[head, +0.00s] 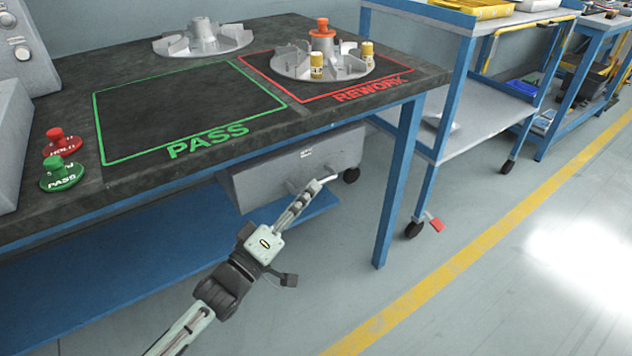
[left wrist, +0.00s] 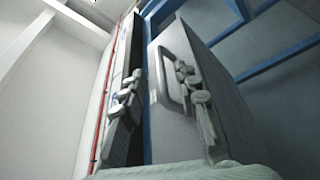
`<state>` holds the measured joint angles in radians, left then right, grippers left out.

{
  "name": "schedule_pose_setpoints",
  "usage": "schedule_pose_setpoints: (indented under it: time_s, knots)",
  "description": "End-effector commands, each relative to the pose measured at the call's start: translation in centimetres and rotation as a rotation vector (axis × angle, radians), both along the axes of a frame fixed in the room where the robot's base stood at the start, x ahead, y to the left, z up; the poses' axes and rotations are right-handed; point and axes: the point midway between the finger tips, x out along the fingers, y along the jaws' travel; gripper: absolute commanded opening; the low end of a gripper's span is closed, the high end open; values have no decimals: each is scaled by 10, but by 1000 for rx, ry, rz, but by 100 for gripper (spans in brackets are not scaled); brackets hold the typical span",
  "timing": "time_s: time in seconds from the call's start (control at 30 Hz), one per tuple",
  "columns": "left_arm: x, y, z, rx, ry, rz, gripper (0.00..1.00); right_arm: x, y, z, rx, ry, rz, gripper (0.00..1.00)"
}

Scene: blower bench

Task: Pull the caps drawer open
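The grey caps drawer (head: 270,181) hangs under the bench's front edge. Its pale handle (head: 326,179) shows at the right part of its front. In the left wrist view the drawer front (left wrist: 215,75) has the handle (left wrist: 161,75) as a raised loop. My left gripper (head: 309,190) is at the handle, with its fingers apart in the left wrist view (left wrist: 155,88). One finger overlaps the handle; the other is to its left. The handle's bar appears between the fingers; contact is unclear. The fingertips partly hide the handle. My right gripper is not in view.
The dark bench top (head: 70,105) overhangs the drawer. A blue bench leg (head: 398,185) stands to the right of the drawer, and a blue lower shelf (head: 150,255) lies below. A wheeled cart (head: 455,125) stands further right. The floor in front is clear.

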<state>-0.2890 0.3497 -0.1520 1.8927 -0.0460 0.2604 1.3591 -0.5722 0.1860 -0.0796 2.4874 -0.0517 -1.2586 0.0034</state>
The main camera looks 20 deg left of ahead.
Motion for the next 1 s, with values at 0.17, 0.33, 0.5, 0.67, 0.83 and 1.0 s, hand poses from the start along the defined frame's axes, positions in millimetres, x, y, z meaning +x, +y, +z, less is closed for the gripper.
schedule_pose_setpoints:
  time_s: [0.17, 0.33, 0.5, 0.67, 0.83, 1.0]
  knots:
    - [23, -8, 5, 1, -1, 1, 31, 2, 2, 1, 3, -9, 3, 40]
    - [32, -11, 7, 1, 1, 1, 31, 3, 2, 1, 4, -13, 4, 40]
    - [33, -11, 7, 2, 1, 1, 31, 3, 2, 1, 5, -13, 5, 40]
    - [32, -11, 7, 2, 1, 1, 20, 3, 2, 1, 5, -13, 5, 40]
    - [32, -11, 7, 2, 1, 1, 0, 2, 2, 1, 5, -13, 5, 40]
    - [32, -11, 7, 2, 1, 1, 0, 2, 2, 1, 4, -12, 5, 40]
